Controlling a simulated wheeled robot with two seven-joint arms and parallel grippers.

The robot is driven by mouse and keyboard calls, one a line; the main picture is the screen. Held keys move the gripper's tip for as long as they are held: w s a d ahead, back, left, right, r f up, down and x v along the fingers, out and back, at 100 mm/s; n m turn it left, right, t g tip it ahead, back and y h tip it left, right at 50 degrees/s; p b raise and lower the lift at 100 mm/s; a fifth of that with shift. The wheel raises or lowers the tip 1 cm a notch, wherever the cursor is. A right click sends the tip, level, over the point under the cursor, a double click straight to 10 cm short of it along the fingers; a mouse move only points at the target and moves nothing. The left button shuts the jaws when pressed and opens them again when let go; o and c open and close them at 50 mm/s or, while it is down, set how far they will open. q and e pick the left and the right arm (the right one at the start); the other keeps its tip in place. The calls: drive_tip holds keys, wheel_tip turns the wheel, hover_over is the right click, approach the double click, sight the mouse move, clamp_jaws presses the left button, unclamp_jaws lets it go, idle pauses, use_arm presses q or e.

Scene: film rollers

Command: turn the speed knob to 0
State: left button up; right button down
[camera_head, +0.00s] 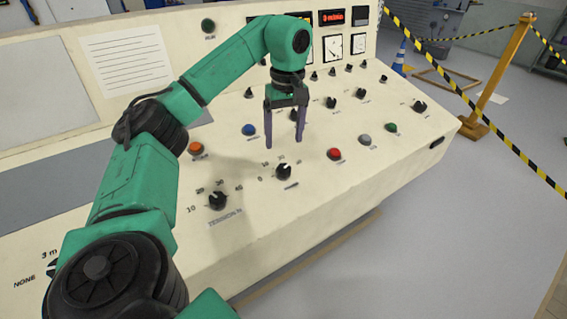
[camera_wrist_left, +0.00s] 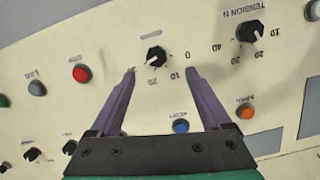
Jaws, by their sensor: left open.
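The speed knob (camera_head: 284,172) is a black dial with a white mark on the front slope of the cream console. In the left wrist view the knob (camera_wrist_left: 156,56) sits just beyond my fingertips, roughly centred between them. Its mark points toward the higher numbers of its scale, away from the 0; the exact value is too small to read. My left gripper (camera_head: 284,143) is open and empty, with its purple fingers pointing down above and behind the knob. It also shows in the left wrist view (camera_wrist_left: 160,73). My right gripper is not in view.
The tension knob (camera_head: 217,201) is left of the speed knob. Orange (camera_head: 196,148), blue (camera_head: 249,130) and red (camera_head: 334,154) buttons are close around. Several small black knobs and displays are farther back. A barrier post (camera_head: 500,75) with striped tape stands at the right.

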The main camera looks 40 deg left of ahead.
sight(284, 166)
use_arm(q)
drive_tip(key=f, duration=0.3)
drive_tip(key=w+f, duration=0.1)
drive_tip(key=f, duration=0.2)
drive_tip(key=a+f+p, duration=0.1)
drive_tip(key=f, duration=0.2)
drive_tip(key=shift+w+a+f, duration=0.1)
drive_tip(key=shift+w+f, duration=0.05)
drive_tip(key=shift+f, duration=0.1)
drive_tip(key=shift+s+d+f, duration=0.25)
drive_tip(key=shift+s, duration=0.1)
drive_tip(key=shift+w+f, duration=0.1)
drive_tip(key=shift+w, duration=0.05)
drive_tip(key=shift+a, duration=0.1)
clamp_jaws()
